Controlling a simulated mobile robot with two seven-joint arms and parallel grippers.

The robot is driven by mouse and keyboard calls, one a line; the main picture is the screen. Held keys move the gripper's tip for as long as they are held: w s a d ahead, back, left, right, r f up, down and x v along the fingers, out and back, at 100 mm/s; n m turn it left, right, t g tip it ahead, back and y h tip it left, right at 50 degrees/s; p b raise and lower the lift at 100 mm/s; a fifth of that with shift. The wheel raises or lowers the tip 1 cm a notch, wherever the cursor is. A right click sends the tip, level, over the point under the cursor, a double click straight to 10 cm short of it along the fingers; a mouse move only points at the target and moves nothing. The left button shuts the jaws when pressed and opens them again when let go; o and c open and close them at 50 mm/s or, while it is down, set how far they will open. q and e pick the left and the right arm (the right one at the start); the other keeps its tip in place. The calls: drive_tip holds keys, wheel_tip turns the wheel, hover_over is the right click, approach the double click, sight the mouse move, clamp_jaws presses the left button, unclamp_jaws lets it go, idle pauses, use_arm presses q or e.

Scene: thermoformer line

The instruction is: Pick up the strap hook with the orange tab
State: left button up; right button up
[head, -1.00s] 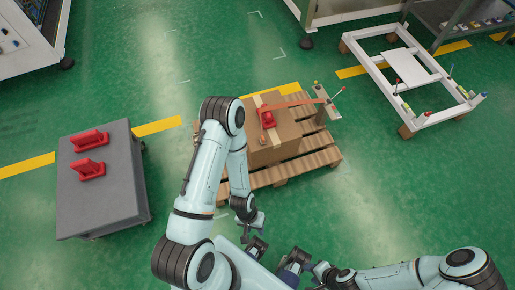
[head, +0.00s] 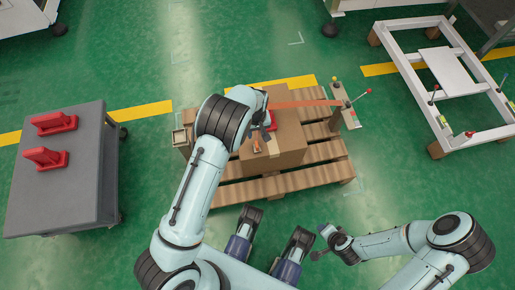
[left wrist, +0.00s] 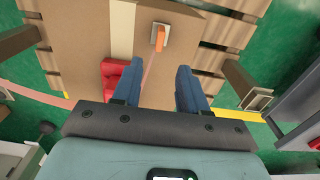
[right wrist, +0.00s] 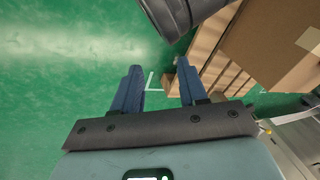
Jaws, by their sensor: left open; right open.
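The strap hook with the orange tab (left wrist: 160,37) lies on top of the cardboard box (left wrist: 190,20). The orange tab also shows in the head view (head: 257,144), near the box's left side. My left gripper (left wrist: 158,85) is open and empty above the box. In the left wrist view the hook lies just beyond the gap between its fingertips, apart from them. In the head view my left arm hides most of this gripper. My right gripper (right wrist: 158,85) is open and empty over the green floor beside the pallet.
A red piece (left wrist: 113,72) sits on the box beside my left finger. An orange strap (head: 305,103) runs right to a post. The box stands on a wooden pallet (head: 230,192). A grey cart (head: 75,195) with two red pieces stands left; a white frame (head: 400,60) stands right.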

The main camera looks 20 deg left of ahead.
use_arm(q)
drive_tip(key=b, duration=0.1)
hover_over(257, 144)
drive_tip(key=f, duration=0.4)
drive_tip(key=shift+w+a+f, duration=0.15)
drive_tip(key=shift+a+f, duration=0.1)
drive_tip(key=shift+f, duration=0.1)
drive_tip(key=f+b, duration=0.2)
drive_tip(key=f, duration=0.3)
drive_tip(key=shift+d, duration=0.2)
drive_tip(key=shift+f, duration=0.35)
clamp_jaws()
use_arm(e)
drive_tip(key=s+d+f+g, duration=0.1)
drive_tip(key=s+f, duration=0.3)
drive_tip(key=f, duration=0.1)
drive_tip(key=shift+s+f+g, duration=0.3)
drive_tip(key=shift+s+g, duration=0.1)
